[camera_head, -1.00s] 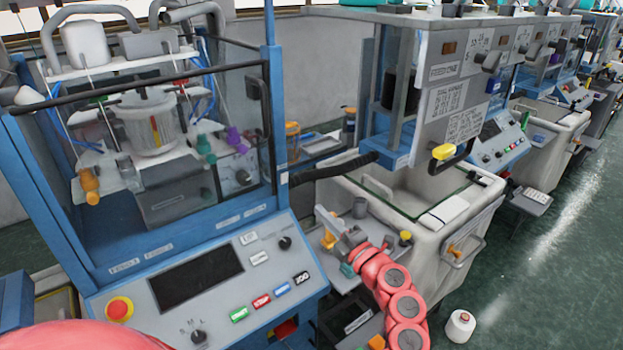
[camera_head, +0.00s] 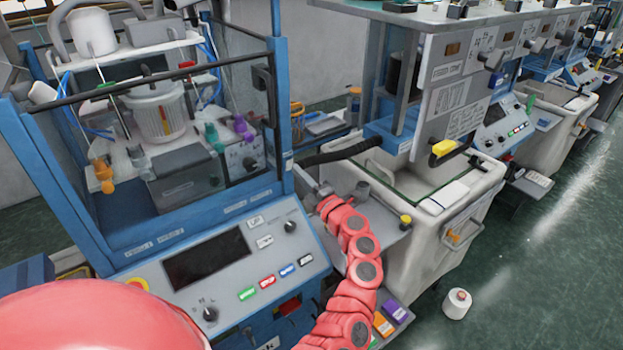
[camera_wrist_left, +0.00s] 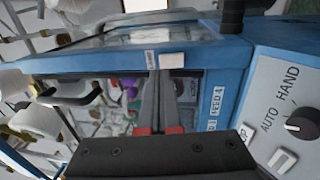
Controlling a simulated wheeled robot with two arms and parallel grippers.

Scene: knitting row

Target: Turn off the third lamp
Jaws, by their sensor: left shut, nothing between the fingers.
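I cannot pick out any lamp for certain in these views. The nearest blue machine (camera_head: 105,240) has a sloping grey control panel (camera_head: 268,240). On it are a dark screen (camera_head: 207,259), a row of coloured buttons (camera_head: 267,281) and black knobs. My left gripper (camera_head: 322,192) is at the machine's right front corner, partly hidden by my red arm. In the left wrist view its fingers (camera_wrist_left: 166,80) are shut and empty, in front of the blue frame and its window. A knob marked AUTO and HAND (camera_wrist_left: 299,127) is to their right. My right gripper is not in view.
A white bin (camera_head: 410,235) and a grey shelf (camera_head: 375,215) with small items stand right of the machine. More machines run back in a row.

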